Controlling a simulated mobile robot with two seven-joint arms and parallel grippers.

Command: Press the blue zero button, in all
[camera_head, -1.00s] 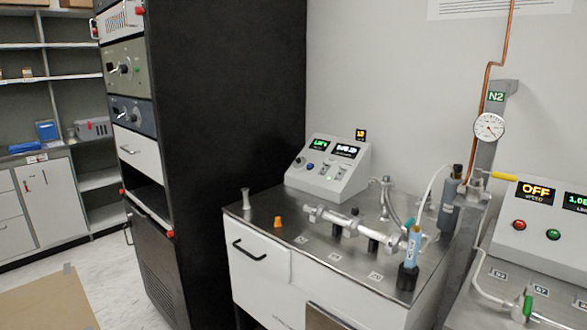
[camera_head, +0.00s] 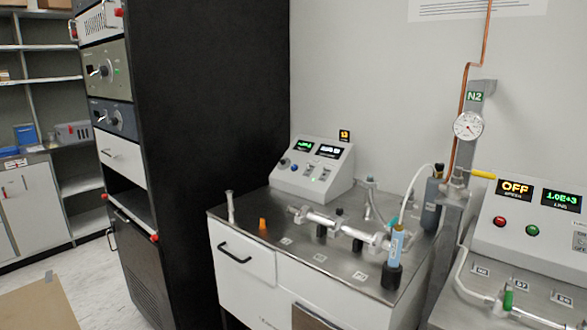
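A small blue button (camera_head: 294,167) sits on the sloped front of a white console (camera_head: 318,186), to the right of a dark round knob (camera_head: 284,162). I cannot read a label on the button. Two lit displays (camera_head: 328,152) are above it, one green and one white; their text is blurred. The console stands at the back of a steel-topped bench (camera_head: 258,204) against the wall. Neither of my grippers is in view.
A glass-and-metal manifold (camera_head: 340,228) and an orange cone (camera_head: 262,224) stand on the bench in front of the console. A tall black rack (camera_head: 215,100) is at left. A second console (camera_head: 540,235) with red and green buttons is at right.

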